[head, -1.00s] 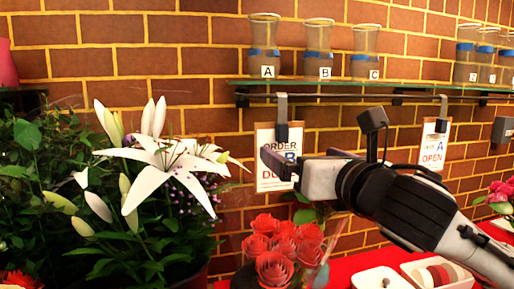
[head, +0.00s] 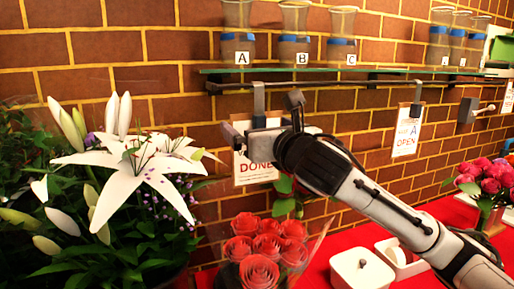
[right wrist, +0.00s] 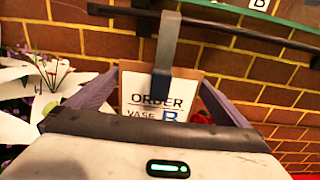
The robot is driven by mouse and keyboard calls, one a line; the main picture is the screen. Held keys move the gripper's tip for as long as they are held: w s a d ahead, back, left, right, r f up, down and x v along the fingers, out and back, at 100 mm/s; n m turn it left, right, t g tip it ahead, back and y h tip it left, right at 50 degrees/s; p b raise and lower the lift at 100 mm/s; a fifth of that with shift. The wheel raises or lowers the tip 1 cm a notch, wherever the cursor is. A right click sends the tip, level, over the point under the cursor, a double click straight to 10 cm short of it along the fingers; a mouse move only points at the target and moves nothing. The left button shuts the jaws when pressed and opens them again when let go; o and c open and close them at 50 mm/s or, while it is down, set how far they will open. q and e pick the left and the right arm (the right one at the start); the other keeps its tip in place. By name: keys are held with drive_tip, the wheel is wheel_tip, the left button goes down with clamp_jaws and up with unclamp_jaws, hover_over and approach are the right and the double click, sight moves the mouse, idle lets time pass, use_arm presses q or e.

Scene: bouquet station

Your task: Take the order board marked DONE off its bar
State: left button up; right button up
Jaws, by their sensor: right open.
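The order board marked DONE (head: 262,172) hangs by a grey hook (head: 259,100) from the dark bar (head: 300,86) under the glass shelf. My right gripper (head: 244,130) is at the upper part of this board and hides some of its print. In the right wrist view the board (right wrist: 143,112) reads "ORDER VASE B", and its hook (right wrist: 165,55) stands between my spread fingers (right wrist: 160,82). The fingers are open, one on each side; I cannot tell whether either touches. My left gripper is not in view.
Another board (head: 406,140), marked A OPEN, hangs to the right. Labelled vases (head: 238,35) stand on the glass shelf (head: 280,70) above. White lilies (head: 128,170) are at left, red roses (head: 262,245) below, and a white box (head: 360,270) is on the red table.

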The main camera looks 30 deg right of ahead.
drive_tip(key=shift+w, duration=0.35)
drive_tip(key=c, duration=1.2)
drive_tip(key=shift+d, duration=0.1)
drive_tip(key=shift+r, duration=0.2)
